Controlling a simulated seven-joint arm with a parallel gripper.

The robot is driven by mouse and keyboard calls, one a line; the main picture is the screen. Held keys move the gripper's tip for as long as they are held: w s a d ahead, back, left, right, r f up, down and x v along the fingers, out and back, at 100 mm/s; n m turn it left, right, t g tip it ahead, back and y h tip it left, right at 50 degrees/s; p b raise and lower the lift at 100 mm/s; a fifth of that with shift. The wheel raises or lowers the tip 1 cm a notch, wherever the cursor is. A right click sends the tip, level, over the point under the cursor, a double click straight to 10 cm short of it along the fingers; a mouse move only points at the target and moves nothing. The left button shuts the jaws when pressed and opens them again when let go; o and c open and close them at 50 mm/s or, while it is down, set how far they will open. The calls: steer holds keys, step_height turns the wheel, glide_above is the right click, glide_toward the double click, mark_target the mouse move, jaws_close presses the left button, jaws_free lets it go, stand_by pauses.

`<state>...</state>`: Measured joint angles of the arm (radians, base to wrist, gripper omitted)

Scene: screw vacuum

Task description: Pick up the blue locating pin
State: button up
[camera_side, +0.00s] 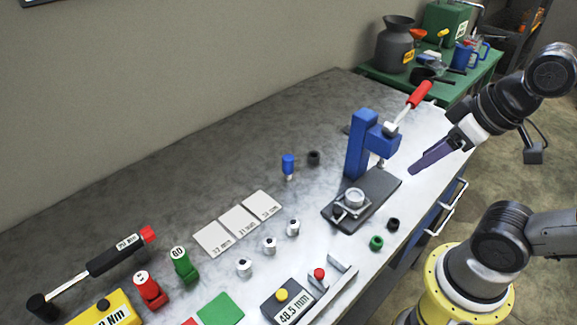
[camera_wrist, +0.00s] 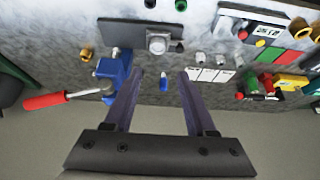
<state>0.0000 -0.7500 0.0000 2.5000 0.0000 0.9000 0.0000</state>
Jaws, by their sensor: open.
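The blue locating pin (camera_side: 288,163) stands upright on the grey bench, left of the blue press in the side view. In the wrist view the blue pin (camera_wrist: 164,83) shows small between my two fingers, farther off beyond them. My gripper (camera_side: 413,170) has long purple fingers and hangs in the air at the right of the press, well away from the pin. In the wrist view my gripper (camera_wrist: 161,73) is open, its fingers wide apart with nothing held between them.
The blue press (camera_side: 358,145) with its red-handled lever (camera_side: 420,95) stands between my gripper and the pin. A black ring (camera_side: 313,158) sits right beside the pin. White labelled plates (camera_side: 238,222) and several small silver parts lie nearer the front. Bare bench lies left of the pin.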

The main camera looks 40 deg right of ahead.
steer(key=shift+o, duration=1.1)
